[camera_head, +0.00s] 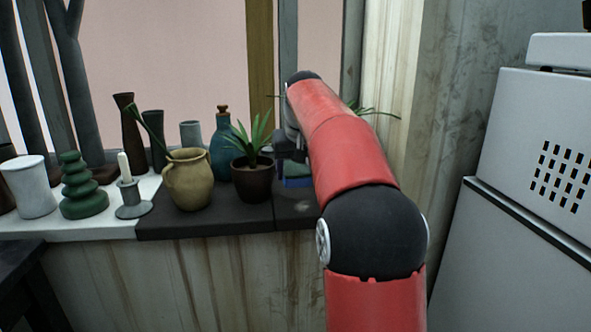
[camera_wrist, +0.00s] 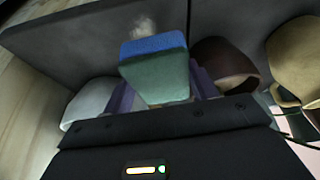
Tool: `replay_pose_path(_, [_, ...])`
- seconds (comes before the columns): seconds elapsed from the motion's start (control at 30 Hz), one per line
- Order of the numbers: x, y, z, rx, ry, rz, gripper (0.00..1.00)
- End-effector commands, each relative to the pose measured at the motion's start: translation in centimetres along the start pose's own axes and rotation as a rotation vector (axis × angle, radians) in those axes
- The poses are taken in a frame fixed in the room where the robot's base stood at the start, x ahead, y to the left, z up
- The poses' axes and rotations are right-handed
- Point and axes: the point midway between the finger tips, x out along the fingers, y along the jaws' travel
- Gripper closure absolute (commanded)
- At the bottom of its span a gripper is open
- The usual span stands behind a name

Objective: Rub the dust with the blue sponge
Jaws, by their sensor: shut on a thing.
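The blue sponge (camera_wrist: 153,46) has a blue layer and a green layer. My gripper (camera_wrist: 160,88) is shut on its green part, with a purple finger on each side. In the head view the sponge (camera_head: 297,183) shows as a small blue strip under my gripper (camera_head: 287,158), low over the dark shelf; I cannot tell whether it touches. A pale dust patch (camera_wrist: 143,25) lies on the shelf just beyond the blue edge in the wrist view. In the head view a faint pale smudge (camera_head: 303,207) lies before the sponge. My arm hides the shelf farther right.
A brown plant pot (camera_head: 252,180) stands close left of my gripper, with a beige jug (camera_head: 187,180) beside it. A blue bottle (camera_head: 222,150) stands behind. A white pot (camera_wrist: 93,98) is on the sponge's other side. A grey cabinet (camera_head: 510,200) is at right.

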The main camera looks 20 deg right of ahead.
Motion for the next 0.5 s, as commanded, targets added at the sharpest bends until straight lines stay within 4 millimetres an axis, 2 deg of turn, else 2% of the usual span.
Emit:
replay_pose_path(0.17, [0.8, 0.1, 0.3, 0.000, 0.000, 0.000, 0.60])
replay_pose_path(0.5, [3.9, 0.5, 1.1, 0.002, -0.001, 0.001, 0.60])
